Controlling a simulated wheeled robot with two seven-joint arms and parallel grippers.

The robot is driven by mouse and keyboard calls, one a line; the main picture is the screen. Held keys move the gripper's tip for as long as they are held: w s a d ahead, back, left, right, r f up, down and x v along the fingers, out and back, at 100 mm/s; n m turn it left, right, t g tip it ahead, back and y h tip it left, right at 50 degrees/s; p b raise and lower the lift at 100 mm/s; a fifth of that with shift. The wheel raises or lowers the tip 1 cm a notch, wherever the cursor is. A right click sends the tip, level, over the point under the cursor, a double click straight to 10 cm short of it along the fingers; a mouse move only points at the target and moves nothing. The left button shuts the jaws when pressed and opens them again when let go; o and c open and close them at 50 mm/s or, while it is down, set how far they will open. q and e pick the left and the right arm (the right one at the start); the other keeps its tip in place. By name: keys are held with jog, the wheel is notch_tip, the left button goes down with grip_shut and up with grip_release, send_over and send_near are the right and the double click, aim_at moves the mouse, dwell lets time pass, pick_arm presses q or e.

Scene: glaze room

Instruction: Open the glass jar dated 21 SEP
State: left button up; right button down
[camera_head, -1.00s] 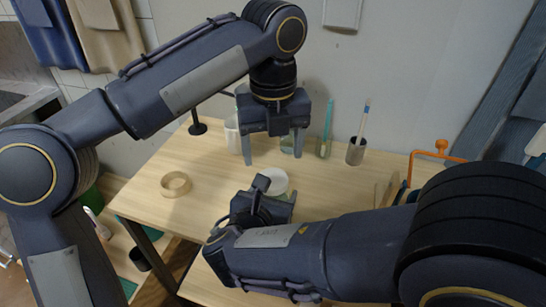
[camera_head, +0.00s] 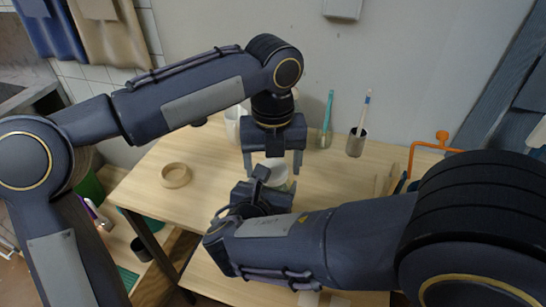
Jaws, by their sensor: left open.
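A pale round lid or jar top (camera_head: 277,170) shows on the table between my two grippers; most of the body under it is hidden by my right gripper, and no date can be read. My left gripper (camera_head: 272,168) points down with its fingers apart, one on each side of the pale top. I cannot tell whether they touch it. My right gripper (camera_head: 268,196) comes in low from the right beside the jar; its fingers are mostly hidden, so its grip cannot be told.
A wooden ring (camera_head: 175,175) lies at the left of the wooden table (camera_head: 205,200). Behind stand a white pitcher (camera_head: 232,128), a glass with a green tool (camera_head: 325,138) and a grey cup with a brush (camera_head: 356,145). An orange-framed tool (camera_head: 428,147) is at the right.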

pick_arm(q)
jog(key=c, duration=1)
jog(key=n, duration=0.3)
jog(key=shift+n, duration=0.3)
jog(key=o, duration=1.1)
jog(key=shift+r, duration=0.1)
jog(key=shift+r, duration=2.2)
pick_arm(e)
jog(key=shift+c, duration=1.3)
grip_release()
